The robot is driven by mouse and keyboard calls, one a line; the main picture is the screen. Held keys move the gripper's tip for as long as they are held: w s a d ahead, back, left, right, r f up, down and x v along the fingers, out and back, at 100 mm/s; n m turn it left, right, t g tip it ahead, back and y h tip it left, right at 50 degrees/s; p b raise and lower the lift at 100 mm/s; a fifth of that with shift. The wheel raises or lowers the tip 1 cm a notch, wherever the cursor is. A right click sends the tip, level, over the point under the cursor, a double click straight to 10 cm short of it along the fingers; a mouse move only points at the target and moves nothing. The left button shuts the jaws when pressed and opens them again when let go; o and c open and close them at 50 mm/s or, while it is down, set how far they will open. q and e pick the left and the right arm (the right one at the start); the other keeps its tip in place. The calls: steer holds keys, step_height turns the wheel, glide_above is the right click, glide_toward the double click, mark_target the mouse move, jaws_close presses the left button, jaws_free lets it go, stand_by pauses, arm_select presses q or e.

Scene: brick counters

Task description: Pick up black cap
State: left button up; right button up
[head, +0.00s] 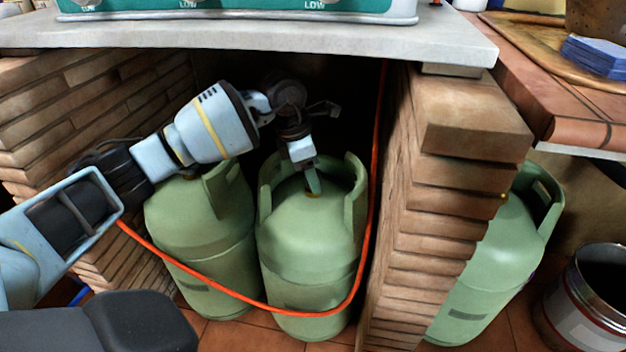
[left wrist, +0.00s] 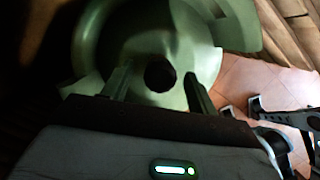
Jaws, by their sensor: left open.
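The black cap (left wrist: 160,76) is a small dark disc on top of a green gas cylinder in the left wrist view. In the head view I cannot make it out; my gripper covers that spot. My left gripper (left wrist: 157,86) is open, with one finger on each side of the cap in the picture; I cannot tell whether they touch it. In the head view the left gripper (head: 312,182) reaches down into the collar of the middle green cylinder (head: 310,240). My right gripper is not in view.
Another green cylinder (head: 200,235) stands close on the left, and a third (head: 492,270) beyond the brick pillar (head: 440,190). An orange hose (head: 250,301) loops across the front. A stone counter slab (head: 250,37) roofs the alcove. A metal can (head: 590,300) stands at right.

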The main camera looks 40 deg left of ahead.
arm_select(q)
steer(key=c, duration=1.1)
steer(key=shift+o, duration=0.2)
steer(key=shift+r, duration=0.1)
